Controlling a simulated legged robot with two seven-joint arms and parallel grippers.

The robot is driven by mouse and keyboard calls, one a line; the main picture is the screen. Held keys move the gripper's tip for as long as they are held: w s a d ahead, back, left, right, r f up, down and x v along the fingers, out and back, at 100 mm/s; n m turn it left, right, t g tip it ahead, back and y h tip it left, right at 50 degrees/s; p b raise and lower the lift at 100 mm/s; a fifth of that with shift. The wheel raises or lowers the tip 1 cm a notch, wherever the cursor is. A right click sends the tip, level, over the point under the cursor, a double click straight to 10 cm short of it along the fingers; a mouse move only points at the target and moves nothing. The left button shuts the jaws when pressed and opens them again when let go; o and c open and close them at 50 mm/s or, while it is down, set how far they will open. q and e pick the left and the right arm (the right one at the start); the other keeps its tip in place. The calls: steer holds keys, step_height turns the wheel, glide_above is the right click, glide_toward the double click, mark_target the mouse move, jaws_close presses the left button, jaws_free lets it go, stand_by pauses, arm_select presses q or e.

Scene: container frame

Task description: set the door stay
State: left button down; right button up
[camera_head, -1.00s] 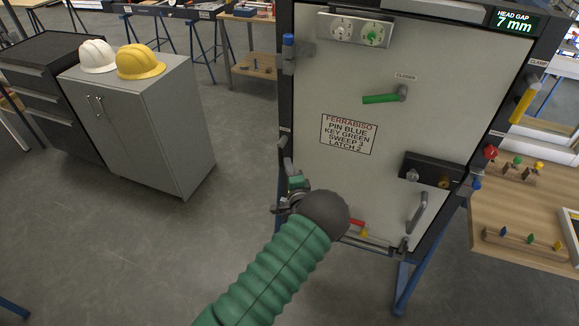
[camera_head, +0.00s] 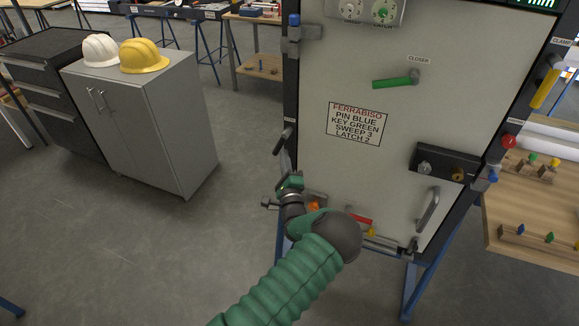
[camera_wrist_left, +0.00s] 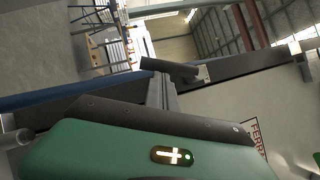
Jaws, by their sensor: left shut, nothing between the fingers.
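A short dark lever (camera_head: 283,142), possibly the door stay, sticks out at the frame's left edge, under a small label too small to read. It also shows in the left wrist view as a dark bar (camera_wrist_left: 168,68) just beyond the fingers. My left gripper (camera_head: 286,178) is shut and empty, just below the lever; its fingers (camera_wrist_left: 160,92) point at the bar. Whether they touch it I cannot tell. My right gripper is out of view.
A blue-topped hinge pin (camera_head: 294,20) is at the frame's upper left. A black lock block (camera_head: 440,163) and a grey pull handle (camera_head: 428,210) are on the door. A grey cabinet (camera_head: 150,125) with helmets stands left. A wooden bench (camera_head: 520,245) is right. Floor between is clear.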

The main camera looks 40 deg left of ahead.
mark_target(275, 150)
arm_select(q)
steer(key=a+m+t+b, duration=0.1)
steer(key=m+b, duration=0.1)
steer(key=a+m+t+b, duration=0.1)
steer(key=m+t+b, duration=0.1)
steer(key=s+a+m+t+h+b, duration=0.1)
steer(key=m+b, duration=0.2)
steer(key=shift+a+f+t, duration=0.1)
steer(key=shift+a+t, duration=0.05)
steer(key=shift+t, duration=0.15)
steer(key=shift+s+a+r+m+t+h+b, duration=0.1)
steer(key=shift+a+r+m+t+h+b, duration=0.4)
steer(key=shift+m+b, duration=0.35)
steer(key=shift+s+a+r+m+t+h+b, duration=0.1)
steer(key=shift+a+r+m+t+h+b, duration=0.4)
steer(key=shift+m, duration=0.55)
steer(key=shift+d, duration=0.1)
